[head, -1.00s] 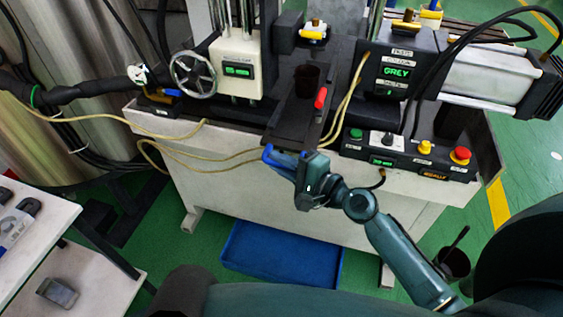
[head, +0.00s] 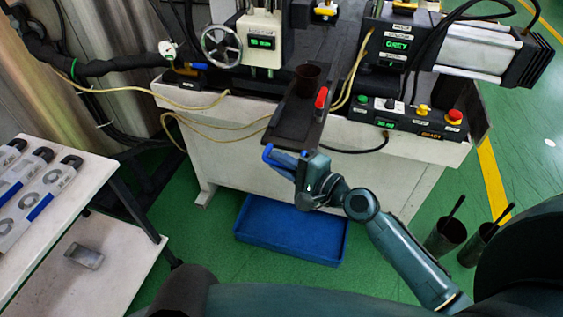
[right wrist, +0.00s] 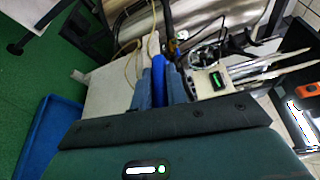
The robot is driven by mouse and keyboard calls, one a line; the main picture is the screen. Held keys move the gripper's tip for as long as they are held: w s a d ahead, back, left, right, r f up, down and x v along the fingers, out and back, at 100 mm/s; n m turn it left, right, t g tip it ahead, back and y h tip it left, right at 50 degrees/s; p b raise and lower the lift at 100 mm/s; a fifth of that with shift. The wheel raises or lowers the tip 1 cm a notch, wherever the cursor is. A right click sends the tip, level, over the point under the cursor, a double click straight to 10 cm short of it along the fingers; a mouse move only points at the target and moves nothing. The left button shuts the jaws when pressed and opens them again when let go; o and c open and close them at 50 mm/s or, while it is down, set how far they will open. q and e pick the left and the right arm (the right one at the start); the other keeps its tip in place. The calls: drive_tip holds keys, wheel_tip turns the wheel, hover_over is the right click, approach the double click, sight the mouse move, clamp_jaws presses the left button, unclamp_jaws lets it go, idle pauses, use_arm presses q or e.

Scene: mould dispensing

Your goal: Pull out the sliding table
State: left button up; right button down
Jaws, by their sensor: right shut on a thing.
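The sliding table (head: 292,128) is a dark flat plate that sticks out past the front edge of the machine bench. A brown cup (head: 306,79) stands upright on it, beside a red-tipped part (head: 321,98). My right gripper (head: 284,160) is at the table's near end, shut on its blue handle (head: 267,152). In the right wrist view the blue handle (right wrist: 157,68) shows between the two fingers of my right gripper (right wrist: 160,90). My left gripper is not in view.
A blue tray (head: 290,250) lies on the green floor below. A control box (head: 408,128) with buttons is on the bench's front right. A white shelf table (head: 75,205) stands at left. Dark containers (head: 446,237) stand on the floor at right. Yellow cables hang along the bench front.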

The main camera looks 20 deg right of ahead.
idle(0.3)
drive_tip(key=c, duration=1.4)
unclamp_jaws()
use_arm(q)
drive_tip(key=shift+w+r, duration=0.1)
